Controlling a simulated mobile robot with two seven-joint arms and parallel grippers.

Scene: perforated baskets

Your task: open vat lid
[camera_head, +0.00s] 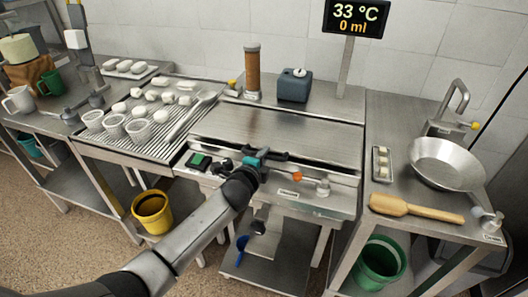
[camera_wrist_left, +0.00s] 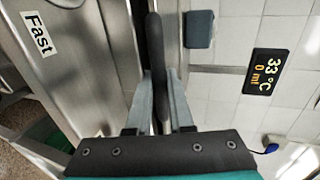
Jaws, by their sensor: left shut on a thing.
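The steel vat lid (camera_head: 285,128) lies flat and closed on the vat in the middle of the head view. My left gripper (camera_head: 262,154) is at the lid's front edge, left of its middle. In the left wrist view the gripper (camera_wrist_left: 158,95) is shut on a black bar-like handle (camera_wrist_left: 155,45), which runs between its two fingers. The lid's steel surface (camera_wrist_left: 115,50) shows beside the handle. In the head view the gripper and arm partly hide the handle. My right gripper is not in view.
A display (camera_head: 356,18) reads 33 °C, 0 ml. Left is a draining table (camera_head: 150,150) with white moulds; right, a table with a pan (camera_head: 447,163) and wooden paddle (camera_head: 415,208).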

